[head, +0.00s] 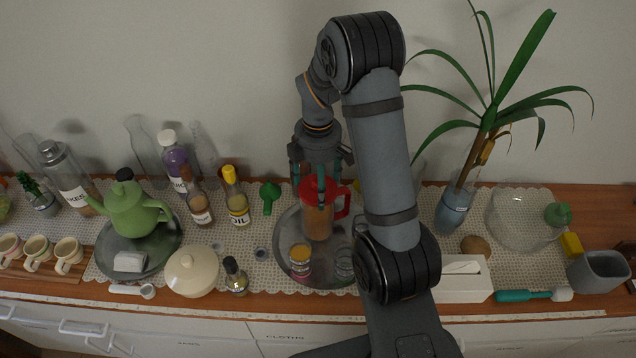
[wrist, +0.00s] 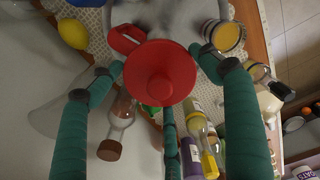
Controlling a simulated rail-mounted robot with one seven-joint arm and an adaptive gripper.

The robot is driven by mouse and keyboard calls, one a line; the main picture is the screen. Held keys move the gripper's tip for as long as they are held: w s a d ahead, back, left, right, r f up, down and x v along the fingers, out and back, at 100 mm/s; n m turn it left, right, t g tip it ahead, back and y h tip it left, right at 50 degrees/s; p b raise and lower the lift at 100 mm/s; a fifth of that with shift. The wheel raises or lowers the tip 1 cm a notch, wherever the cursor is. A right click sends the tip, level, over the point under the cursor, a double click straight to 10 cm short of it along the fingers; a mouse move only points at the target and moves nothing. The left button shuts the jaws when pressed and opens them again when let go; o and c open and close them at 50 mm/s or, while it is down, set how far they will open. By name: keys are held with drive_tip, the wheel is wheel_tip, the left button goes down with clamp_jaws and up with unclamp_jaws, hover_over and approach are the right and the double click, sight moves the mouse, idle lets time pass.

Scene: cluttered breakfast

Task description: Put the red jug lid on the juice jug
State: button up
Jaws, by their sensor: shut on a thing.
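The juice jug (head: 316,228) stands on a round silver tray (head: 288,217), with orange-brown juice low in it and a red handle (head: 342,204) on its right. My gripper (head: 319,192) points down directly over the jug. Its green fingers are shut on the red jug lid (head: 310,186). In the wrist view the round red lid (wrist: 162,73) with its raised knob sits between the fingertips, and the red handle (wrist: 126,38) shows just beyond its edge. The lid hides most of the jug from the wrist. I cannot tell whether the lid rests on the rim or hovers just above it.
A glass with an orange-yellow top (head: 300,254) stands on the tray in front of the jug. An oil bottle (head: 236,200) and green teapot (head: 132,212) are to the left. A plant vase (head: 455,210) and white tissue box (head: 466,280) are to the right.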

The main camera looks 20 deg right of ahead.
drive_tip(key=shift+f, duration=0.2)
drive_tip(key=o, duration=1.2)
drive_tip(key=shift+o, duration=0.2)
drive_tip(key=shift+r, duration=0.15)
wheel_tip(320, 180, up, 6)
drive_tip(key=p, duration=0.5)
